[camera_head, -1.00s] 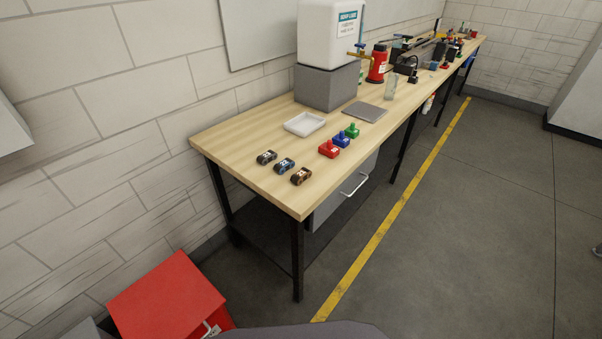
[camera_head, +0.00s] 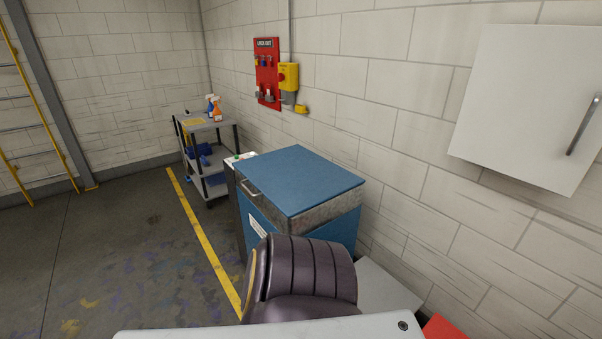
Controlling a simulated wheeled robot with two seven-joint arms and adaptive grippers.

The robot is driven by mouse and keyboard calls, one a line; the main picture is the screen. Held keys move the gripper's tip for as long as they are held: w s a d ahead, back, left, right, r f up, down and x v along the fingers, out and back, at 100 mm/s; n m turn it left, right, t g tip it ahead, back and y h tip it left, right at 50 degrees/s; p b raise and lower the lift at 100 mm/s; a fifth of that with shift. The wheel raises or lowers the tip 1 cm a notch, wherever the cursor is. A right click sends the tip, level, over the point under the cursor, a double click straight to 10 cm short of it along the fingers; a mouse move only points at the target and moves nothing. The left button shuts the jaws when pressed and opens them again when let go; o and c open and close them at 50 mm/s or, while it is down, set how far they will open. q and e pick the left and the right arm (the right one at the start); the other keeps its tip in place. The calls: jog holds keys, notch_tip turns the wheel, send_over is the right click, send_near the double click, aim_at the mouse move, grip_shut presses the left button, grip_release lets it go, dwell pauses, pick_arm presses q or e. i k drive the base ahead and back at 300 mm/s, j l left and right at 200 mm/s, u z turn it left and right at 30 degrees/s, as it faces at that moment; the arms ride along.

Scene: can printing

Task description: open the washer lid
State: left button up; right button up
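The washer (camera_head: 306,232) is a blue box-shaped cabinet against the wall, near the middle of the view. Its flat blue lid (camera_head: 305,178) lies shut on a grey metal rim. A small metal handle (camera_head: 249,188) is on the lid's left front edge. Part of my own body covers the lower front of the washer. Neither of my grippers is in view.
A grey cart (camera_head: 208,150) with spray bottles (camera_head: 215,108) stands behind the washer. A red lockout board (camera_head: 267,74) and a white wall cabinet (camera_head: 530,105) hang on the wall. Floor left of the yellow line (camera_head: 205,240) is clear.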

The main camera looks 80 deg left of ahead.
aim_at(296, 179)
jog(key=u, duration=0.8)
